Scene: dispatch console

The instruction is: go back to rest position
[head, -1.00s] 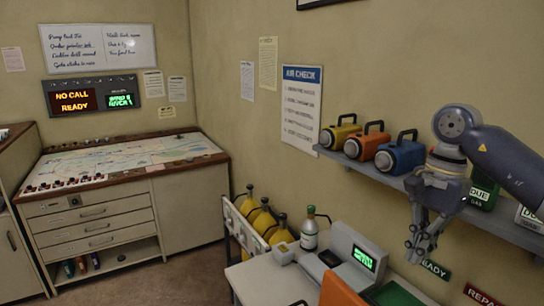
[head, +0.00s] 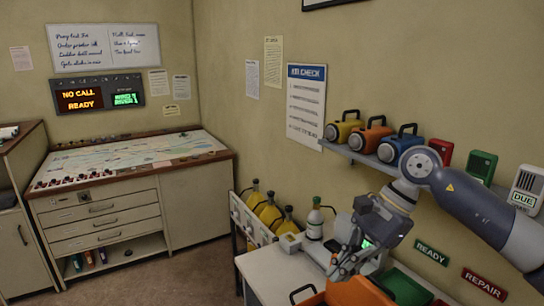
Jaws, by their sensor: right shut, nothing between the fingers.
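My right gripper (head: 338,266) is in the head view at the lower right. It is shut and empty, low over the white worktop, in front of a grey device with a green screen (head: 367,243), which it partly hides. My right arm comes in from the right edge, below the wall shelf. My left gripper is not in view.
On the shelf (head: 352,154) stand yellow (head: 343,128), orange (head: 370,136) and blue (head: 401,147) lamps. The floor (head: 170,277) at left is clear.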

